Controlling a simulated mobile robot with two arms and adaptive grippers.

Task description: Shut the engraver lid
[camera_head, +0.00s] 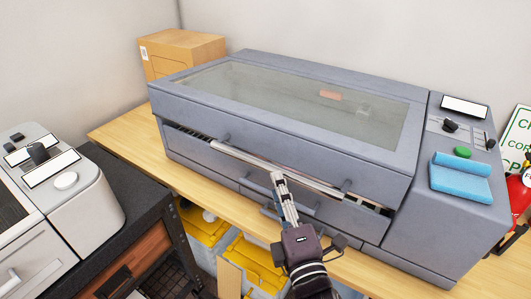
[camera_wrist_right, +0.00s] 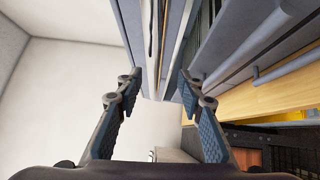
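The engraver (camera_head: 400,235) is a large blue-grey machine on a wooden bench. Its lid (camera_head: 400,155) has a wide glass window and lies nearly level. A narrow gap with dark slots shows under the lid's front edge at both sides, so it looks slightly raised. A long pale handle bar (camera_head: 240,157) runs along the front. My right gripper (camera_head: 279,180) is at the front, its fingertips at or just before the bar; contact is unclear. In the right wrist view, its two fingers (camera_wrist_right: 160,88) stand apart, with the machine's front edge beyond them. My left gripper is not in view.
A blue sponge-like block (camera_head: 460,178) and a control panel (camera_head: 460,127) are on the engraver's right side. A cardboard box (camera_head: 185,52) stands behind left. Another machine (camera_head: 80,195) is at left. Yellow-lidded bins (camera_head: 250,262) sit under the bench. A red extinguisher (camera_head: 517,195) is far right.

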